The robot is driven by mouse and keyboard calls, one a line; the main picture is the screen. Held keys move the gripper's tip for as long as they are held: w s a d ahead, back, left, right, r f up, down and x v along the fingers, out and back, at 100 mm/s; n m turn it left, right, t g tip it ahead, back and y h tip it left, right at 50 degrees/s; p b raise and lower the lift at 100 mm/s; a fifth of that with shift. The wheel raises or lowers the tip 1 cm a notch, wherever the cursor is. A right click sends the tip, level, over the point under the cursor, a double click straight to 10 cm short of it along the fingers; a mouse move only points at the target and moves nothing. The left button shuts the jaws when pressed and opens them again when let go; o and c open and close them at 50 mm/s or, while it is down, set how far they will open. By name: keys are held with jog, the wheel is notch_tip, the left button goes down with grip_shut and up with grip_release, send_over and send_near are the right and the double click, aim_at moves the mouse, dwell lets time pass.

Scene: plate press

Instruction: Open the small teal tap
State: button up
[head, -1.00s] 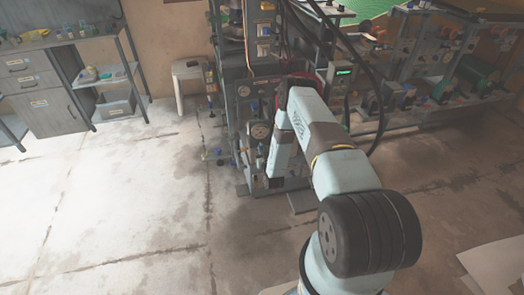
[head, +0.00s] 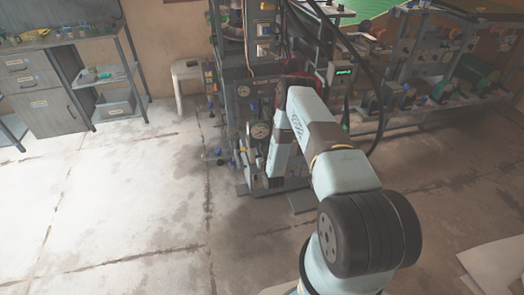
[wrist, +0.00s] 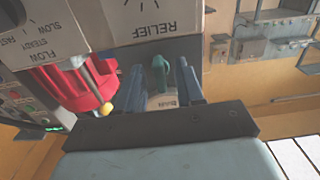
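The small teal tap (wrist: 160,70) shows in the wrist view, on a pale fitting with a small label that is hard to read. My gripper (wrist: 162,82) is open, with one dark blue finger on each side of the tap. A gap shows between the tap's handle and each finger, so I see no grip on it. In the head view my arm reaches to the front of the press (head: 240,100); the tap and the fingertips cannot be made out there.
A panel marked RELIEF (wrist: 165,22) lies just beyond the tap. In the head view a stool (head: 188,75) stands left of the press; the floor (head: 120,200) in front is clear.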

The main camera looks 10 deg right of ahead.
jog(key=shift+s, duration=0.15)
jog(key=s, duration=1.3)
jog(key=shift+s, duration=0.25)
jog(key=shift+f, duration=0.1)
dwell(1.6)
